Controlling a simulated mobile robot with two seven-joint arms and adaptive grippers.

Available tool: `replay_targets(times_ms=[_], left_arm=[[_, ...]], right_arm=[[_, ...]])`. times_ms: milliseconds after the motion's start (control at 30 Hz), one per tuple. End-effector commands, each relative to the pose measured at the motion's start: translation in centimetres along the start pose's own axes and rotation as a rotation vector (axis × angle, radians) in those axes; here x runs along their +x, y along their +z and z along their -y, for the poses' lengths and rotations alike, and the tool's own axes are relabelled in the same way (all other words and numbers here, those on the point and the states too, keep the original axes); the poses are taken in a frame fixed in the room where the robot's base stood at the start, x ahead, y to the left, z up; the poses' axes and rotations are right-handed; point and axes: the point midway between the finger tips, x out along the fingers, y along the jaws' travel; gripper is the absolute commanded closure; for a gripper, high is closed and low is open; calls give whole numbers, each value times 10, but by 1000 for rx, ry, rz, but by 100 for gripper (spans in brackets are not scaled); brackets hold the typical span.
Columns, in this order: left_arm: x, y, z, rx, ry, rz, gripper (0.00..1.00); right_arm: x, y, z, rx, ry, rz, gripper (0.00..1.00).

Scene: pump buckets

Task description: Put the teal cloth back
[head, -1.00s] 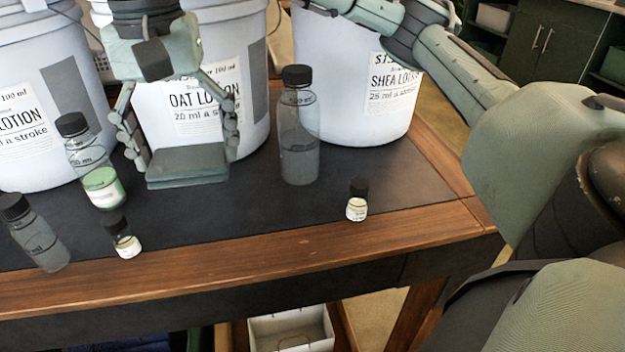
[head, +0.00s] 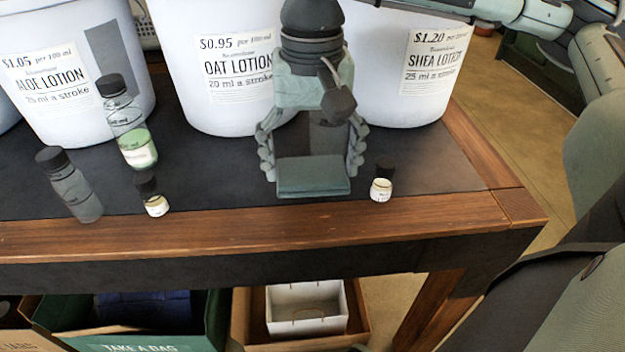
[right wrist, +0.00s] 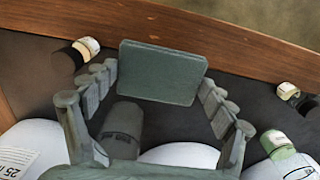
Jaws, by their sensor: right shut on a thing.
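The teal cloth (head: 313,181) is a folded, flat rectangular pad. My right gripper (head: 312,165) is shut on it, with a jointed finger at either side. The cloth is over the dark table top near the wooden front edge; I cannot tell how high above it. The right wrist view shows the cloth (right wrist: 162,72) between the fingertips (right wrist: 160,88). A clear dark-capped bottle stands behind the gripper, mostly hidden in the head view; it shows in the right wrist view (right wrist: 122,130). My left gripper is out of view.
A small jar (head: 381,188) is close right of the cloth. Another small jar (head: 155,203), a bottle with green liquid (head: 138,150) and an empty bottle (head: 75,195) stand left. Lotion buckets (head: 215,100) line the back. A white bin (head: 307,325) and green box (head: 125,340) are below.

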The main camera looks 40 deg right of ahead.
Motion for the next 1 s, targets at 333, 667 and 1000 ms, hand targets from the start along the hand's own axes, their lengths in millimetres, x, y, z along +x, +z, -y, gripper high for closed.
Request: replay_targets(times_ms=[333, 667, 1000], left_arm=[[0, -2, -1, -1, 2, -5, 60], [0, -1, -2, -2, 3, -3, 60], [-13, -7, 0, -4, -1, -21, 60]], right_arm=[[38, 0, -1, -1, 1, 1, 43], [40, 0, 0, 0, 0, 0, 43], [41, 0, 0, 0, 1, 1, 0]])
